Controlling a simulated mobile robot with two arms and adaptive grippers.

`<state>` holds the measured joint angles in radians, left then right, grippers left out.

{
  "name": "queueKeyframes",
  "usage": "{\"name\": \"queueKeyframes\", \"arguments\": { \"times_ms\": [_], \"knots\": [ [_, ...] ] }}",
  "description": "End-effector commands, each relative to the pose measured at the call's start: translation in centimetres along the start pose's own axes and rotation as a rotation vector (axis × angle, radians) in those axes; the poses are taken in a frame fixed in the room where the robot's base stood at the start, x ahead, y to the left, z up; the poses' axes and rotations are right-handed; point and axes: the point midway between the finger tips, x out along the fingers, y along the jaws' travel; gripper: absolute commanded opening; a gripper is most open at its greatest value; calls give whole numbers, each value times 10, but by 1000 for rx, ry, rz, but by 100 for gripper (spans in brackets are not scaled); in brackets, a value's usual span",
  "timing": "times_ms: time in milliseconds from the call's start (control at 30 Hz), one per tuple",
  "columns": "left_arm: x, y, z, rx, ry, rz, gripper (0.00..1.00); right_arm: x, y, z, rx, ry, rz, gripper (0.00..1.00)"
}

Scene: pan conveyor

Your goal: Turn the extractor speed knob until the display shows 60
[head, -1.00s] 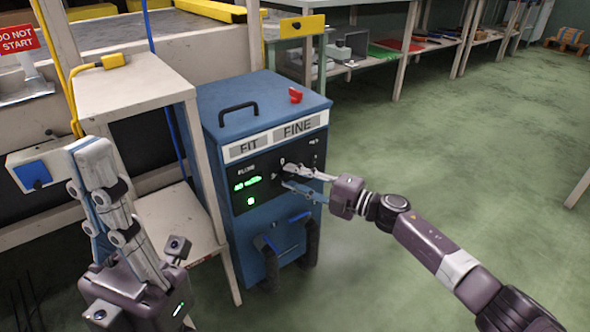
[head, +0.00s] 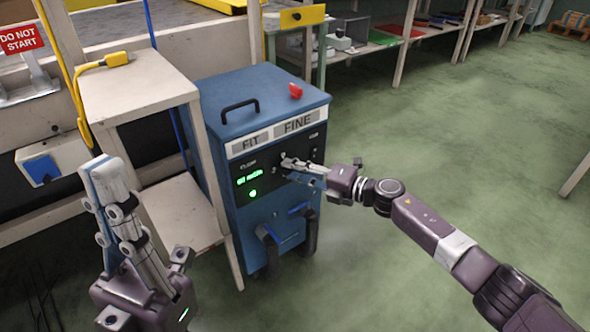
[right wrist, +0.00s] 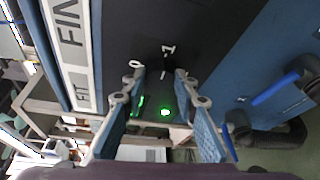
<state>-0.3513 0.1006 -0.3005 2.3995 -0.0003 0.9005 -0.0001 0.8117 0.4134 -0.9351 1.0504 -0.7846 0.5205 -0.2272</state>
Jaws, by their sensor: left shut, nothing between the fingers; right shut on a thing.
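The blue extractor (head: 222,135) stands in the middle of the head view, with a black front panel under its "FIT" and "FINE" labels. Its green display (head: 249,177) is lit, but the figures are too blurred to read surely. My right gripper (head: 287,166) is at the panel, shut on the speed knob. The dark knob (right wrist: 168,70) shows poorly between the fingertips in the right wrist view, below the marks 0 and 1. My left gripper (head: 103,167) is shut and empty, pointing up at the lower left, apart from the extractor.
A pale stand (head: 140,85) with a yellow plug on top is just left of the extractor. A red piece (head: 296,91) and a black handle (head: 240,105) are on the extractor's top. A "DO NOT START" sign (head: 22,40) is at upper left. The green floor at right is clear.

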Motion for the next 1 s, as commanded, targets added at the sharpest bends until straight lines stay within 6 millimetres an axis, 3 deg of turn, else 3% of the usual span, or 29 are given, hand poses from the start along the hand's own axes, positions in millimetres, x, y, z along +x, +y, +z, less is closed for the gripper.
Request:
{"name": "queueKeyframes", "arguments": {
  "times_ms": [167, 200, 333, 667, 867, 1000],
  "knots": [
    [0, 0, 0, 0, 0, 0, 0, 0, -2, -2, 1, 3, -2, 3],
    [0, 0, 0, 0, -1, 0, 0, 0, -2, -2, 2, 3, -2, 31],
    [0, 0, 0, 0, -1, 0, 0, 0, -1, -1, 2, 2, -1, 45],
    [1, -1, -1, 2, 5, -1, 0, -3, -1, 0, 2, 1, 0, 45],
    [1, 0, 0, 1, 3, -1, 0, -29, -2, 0, 1, 0, -2, 45],
    [0, 0, 0, 1, 2, 0, 0, -59, -2, 0, 2, -1, -3, 45]
  ]
}}
